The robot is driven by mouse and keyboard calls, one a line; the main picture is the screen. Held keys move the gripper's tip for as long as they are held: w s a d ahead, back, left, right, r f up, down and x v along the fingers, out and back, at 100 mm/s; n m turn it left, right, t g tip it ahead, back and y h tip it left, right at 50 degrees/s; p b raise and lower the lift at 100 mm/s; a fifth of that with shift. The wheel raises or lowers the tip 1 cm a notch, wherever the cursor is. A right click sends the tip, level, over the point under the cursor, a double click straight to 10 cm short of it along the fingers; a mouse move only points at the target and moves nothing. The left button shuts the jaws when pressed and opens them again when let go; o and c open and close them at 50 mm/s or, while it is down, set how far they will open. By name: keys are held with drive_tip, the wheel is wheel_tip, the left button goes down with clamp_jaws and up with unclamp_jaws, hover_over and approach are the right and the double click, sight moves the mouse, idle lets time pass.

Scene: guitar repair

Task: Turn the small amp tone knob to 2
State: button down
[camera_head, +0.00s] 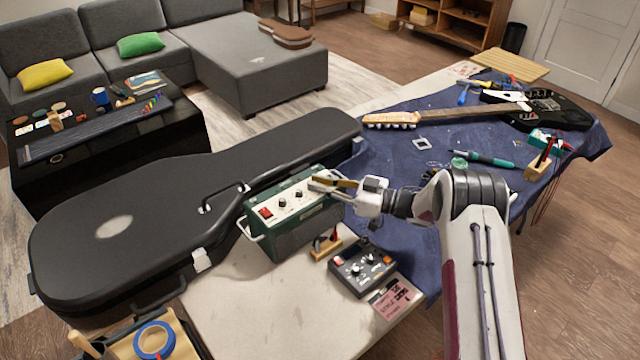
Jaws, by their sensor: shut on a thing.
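The small amp (290,225) is a dark green box with a pale control panel on top. It stands beside the black guitar case. A red switch (265,212) and two black knobs (283,204) show on the left and middle of the panel. My gripper (317,184) reaches in from the right, with its fingers at the panel's right end. It is shut on a knob there, which the fingers mostly hide. The panel's numbers and the knob's pointer are too small to read.
The black guitar case (120,215) lies close behind and left of the amp. A small wooden stand (325,248) and a dark pedal (362,268) are in front. A guitar (460,115) and tools lie on the blue cloth (390,155). Blue tape (154,341) is at the lower left.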

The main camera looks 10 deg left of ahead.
drive_tip(key=shift+w+n+g, duration=0.1)
drive_tip(key=shift+n+g, duration=0.7)
drive_tip(key=shift+g, duration=0.2)
drive_tip(key=c, duration=2.3)
unclamp_jaws()
drive_tip(key=shift+s+m+t, duration=0.2)
drive_tip(key=shift+m+t, duration=0.7)
drive_tip(key=shift+t, duration=0.1)
drive_tip(key=v, duration=1.2)
